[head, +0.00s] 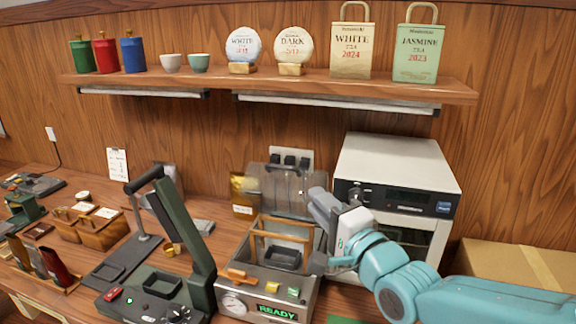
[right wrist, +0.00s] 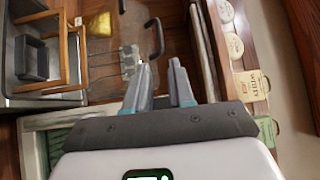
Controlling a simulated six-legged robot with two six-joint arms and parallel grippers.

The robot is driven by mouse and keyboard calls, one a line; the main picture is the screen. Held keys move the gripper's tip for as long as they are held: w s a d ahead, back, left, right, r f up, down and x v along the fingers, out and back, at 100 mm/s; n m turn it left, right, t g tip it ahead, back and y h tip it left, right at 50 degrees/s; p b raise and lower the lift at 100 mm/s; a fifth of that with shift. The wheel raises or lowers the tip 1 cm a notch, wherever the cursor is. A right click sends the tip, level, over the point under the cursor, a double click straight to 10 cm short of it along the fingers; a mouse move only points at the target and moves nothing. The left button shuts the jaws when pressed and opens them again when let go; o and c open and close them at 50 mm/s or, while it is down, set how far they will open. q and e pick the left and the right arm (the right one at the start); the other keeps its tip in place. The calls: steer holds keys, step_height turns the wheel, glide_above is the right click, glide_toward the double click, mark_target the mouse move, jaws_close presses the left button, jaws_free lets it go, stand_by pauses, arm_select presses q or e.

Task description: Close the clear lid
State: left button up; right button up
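The clear lid (head: 284,195) stands raised at the back of a grey metal machine (head: 268,302) with a lit READY display. A dark tray (head: 283,257) and a tan frame (head: 262,240) sit in the machine's open top. My right gripper (head: 322,207) is at the right side of the raised lid, in front of the white oven. In the right wrist view its two fingers (right wrist: 163,82) stand apart with nothing between them. I cannot tell whether a finger touches the lid. My left gripper is not in view.
A white oven (head: 400,165) stands close on the right, with a cardboard box (head: 515,265) beyond it. A dark green lever device (head: 190,235) stands left of the machine. A gold bag (head: 243,195) is beside the lid. A wooden shelf (head: 270,84) hangs above.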

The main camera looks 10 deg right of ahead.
mark_target(285, 169)
steer(key=p+x, duration=0.3)
steer(key=x, duration=0.9)
steer(key=shift+w+p, duration=0.15)
steer(key=shift+p, duration=0.25)
steer(key=shift+w+a, duration=0.1)
steer(key=shift+w, duration=0.2)
jaws_close()
